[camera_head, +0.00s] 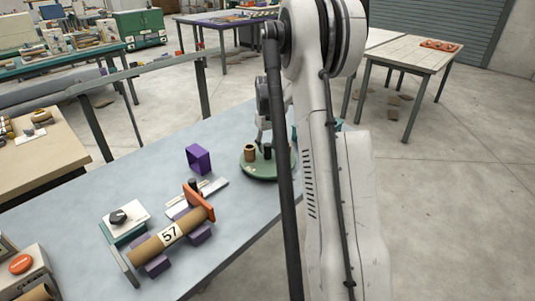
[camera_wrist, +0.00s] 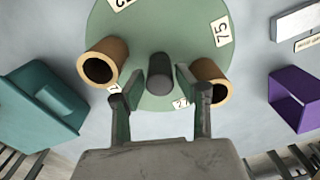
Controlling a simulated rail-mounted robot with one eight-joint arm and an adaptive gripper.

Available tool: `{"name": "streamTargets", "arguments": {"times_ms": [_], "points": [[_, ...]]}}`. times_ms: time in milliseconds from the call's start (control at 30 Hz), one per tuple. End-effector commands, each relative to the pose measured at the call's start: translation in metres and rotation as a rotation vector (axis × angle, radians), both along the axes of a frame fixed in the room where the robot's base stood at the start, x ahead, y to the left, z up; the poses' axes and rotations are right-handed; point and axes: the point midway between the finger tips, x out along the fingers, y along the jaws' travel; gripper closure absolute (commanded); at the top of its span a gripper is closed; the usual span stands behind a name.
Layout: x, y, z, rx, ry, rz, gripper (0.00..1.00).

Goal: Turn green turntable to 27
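The green turntable (camera_head: 258,173) lies on the blue-grey table, partly hidden by my arm. It also shows in the wrist view (camera_wrist: 150,25), with a dark upright knob (camera_wrist: 160,73) and two brown cardboard tubes (camera_wrist: 120,48) (camera_wrist: 213,70) on it. White number labels sit around its edge: one reads 75 (camera_wrist: 222,32), one at the top left is cut off, and one near my right finger (camera_wrist: 181,103) is partly hidden. My gripper (camera_wrist: 157,82) is open, with its fingers on either side of the knob and visible gaps between.
A purple open box (camera_head: 199,158) stands left of the turntable. A tube labelled 57 (camera_head: 170,236) rests on purple supports beside an orange plate (camera_head: 199,201). A black-knobbed box (camera_head: 122,218) is farther left. A teal bin (camera_wrist: 38,105) stands close to the turntable in the wrist view.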

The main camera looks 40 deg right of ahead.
Motion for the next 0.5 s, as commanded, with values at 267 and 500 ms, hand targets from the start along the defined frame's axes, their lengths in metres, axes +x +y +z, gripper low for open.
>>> {"name": "streamTargets", "arguments": {"times_ms": [267, 500], "points": [[0.0, 0.0, -0.029, 0.0, 0.0, 0.0, 0.68], [0.0, 0.0, -0.033, 0.0, 0.0, 0.0, 0.68]]}}
